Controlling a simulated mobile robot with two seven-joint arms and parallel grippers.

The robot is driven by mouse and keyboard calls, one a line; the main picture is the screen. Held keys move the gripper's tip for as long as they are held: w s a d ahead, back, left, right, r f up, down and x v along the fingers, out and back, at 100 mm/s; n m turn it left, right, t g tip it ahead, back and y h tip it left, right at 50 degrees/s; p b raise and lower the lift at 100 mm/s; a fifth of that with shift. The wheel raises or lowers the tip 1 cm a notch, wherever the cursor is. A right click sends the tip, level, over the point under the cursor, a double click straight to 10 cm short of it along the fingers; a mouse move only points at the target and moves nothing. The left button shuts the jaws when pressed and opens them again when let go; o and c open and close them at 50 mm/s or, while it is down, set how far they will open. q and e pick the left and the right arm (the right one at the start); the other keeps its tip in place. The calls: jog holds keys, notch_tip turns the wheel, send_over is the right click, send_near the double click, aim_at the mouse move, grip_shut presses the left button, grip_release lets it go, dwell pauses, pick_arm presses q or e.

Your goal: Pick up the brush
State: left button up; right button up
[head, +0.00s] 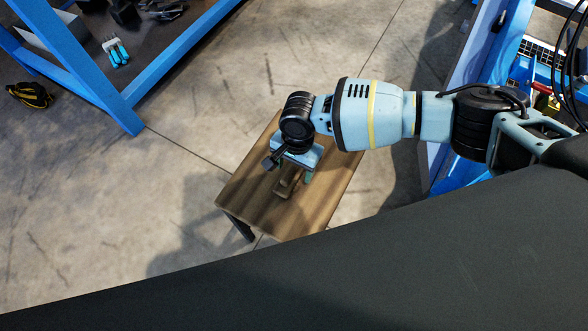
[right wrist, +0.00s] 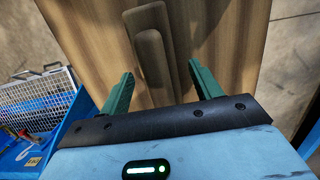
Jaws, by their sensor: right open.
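The brush (head: 286,187) is a brown wooden piece lying on a small wooden table (head: 250,195). My right gripper (head: 290,177) is over the table, above the brush. In the right wrist view its two green fingers (right wrist: 163,72) are open, one on each side of the brush, with a gap to it on both sides. The gripper body hides the brush's near end. My left gripper is out of view.
A blue-framed workbench (head: 120,105) with tools stands at the upper left. A black and yellow item (head: 30,95) lies on the floor. Blue shelving with a wire basket (right wrist: 38,98) stands beside the table. The concrete floor left of the table is clear.

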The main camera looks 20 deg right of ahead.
aim_at(294, 167)
jog(key=shift+f, duration=0.45)
jog(key=c, duration=1.2)
jog(key=shift+r, duration=0.15)
jog(key=shift+r, duration=0.25)
jog(key=r, duration=0.1)
jog(key=r+p, duration=0.1)
jog(key=r, duration=0.1)
jog(key=shift+s+r+p, duration=0.1)
jog(key=shift+s+p, duration=0.15)
jog(key=shift+p, duration=0.05)
jog(key=s+p, duration=0.1)
jog(key=s, duration=0.3)
jog(key=s+p, duration=0.1)
jog(key=s, duration=0.4)
jog(key=s+r+p, duration=0.1)
jog(key=s, duration=0.3)
jog(key=shift+s, duration=1.25)
